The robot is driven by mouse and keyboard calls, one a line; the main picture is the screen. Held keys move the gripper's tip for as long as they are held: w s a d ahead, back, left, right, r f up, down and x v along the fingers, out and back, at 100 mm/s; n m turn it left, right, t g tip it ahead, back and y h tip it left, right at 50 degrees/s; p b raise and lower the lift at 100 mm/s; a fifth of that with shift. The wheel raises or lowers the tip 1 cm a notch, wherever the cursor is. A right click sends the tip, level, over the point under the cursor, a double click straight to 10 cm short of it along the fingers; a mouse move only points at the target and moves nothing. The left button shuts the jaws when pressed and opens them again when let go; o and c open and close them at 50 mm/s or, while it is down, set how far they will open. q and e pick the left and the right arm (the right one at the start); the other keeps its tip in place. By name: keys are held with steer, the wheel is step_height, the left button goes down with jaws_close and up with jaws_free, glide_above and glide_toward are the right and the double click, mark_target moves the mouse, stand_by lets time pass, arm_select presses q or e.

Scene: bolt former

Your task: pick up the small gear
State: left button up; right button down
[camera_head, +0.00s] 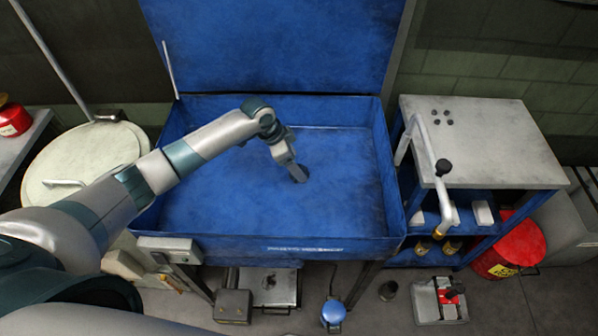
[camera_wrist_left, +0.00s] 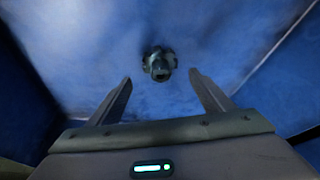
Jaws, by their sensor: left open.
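A small dark gear-like part (camera_wrist_left: 159,64) with a toothed outline and a raised round hub lies on the blue floor of the basin. In the left wrist view it sits just beyond and between my two fingertips, apart from both. My left gripper (camera_head: 300,174) points down into the middle of the basin. It also shows in the left wrist view (camera_wrist_left: 160,76), open and with nothing between its fingers. In the head view the gear cannot be told apart from the dark fingers. My right gripper is not in view.
The blue basin (camera_head: 393,205) has raised walls around the gripper and an upright lid (camera_head: 275,45) behind. A grey-topped cart (camera_head: 490,150) stands at right, beside a red can (camera_head: 512,250). A round pale drum (camera_head: 85,160) is at left. The basin floor looks otherwise clear.

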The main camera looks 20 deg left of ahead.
mark_target(300, 167)
arm_select(q)
steer(key=shift+w+d+f, duration=0.1)
steer(key=shift+d+f, duration=0.05)
steer(key=shift+f, duration=0.15)
steer(key=shift+p+x, duration=0.75)
steer(key=shift+x, duration=1.1)
steer(key=shift+w, duration=0.1)
steer(key=c, duration=1.5)
steer(key=shift+r, duration=0.2)
steer(key=shift+r+b, duration=0.4)
steer(key=shift+r, duration=0.15)
step_height(300, 167, up, 2)
steer(key=shift+r+b, duration=0.1)
steer(key=shift+b, duration=0.4)
steer(key=s+d+r+b, duration=0.2)
steer(key=s+d+r, duration=0.5)
steer(key=d, duration=0.2)
steer(key=shift+s+r+b, duration=0.15)
steer(key=shift+r+b, duration=0.05)
steer(key=shift+b, duration=0.15)
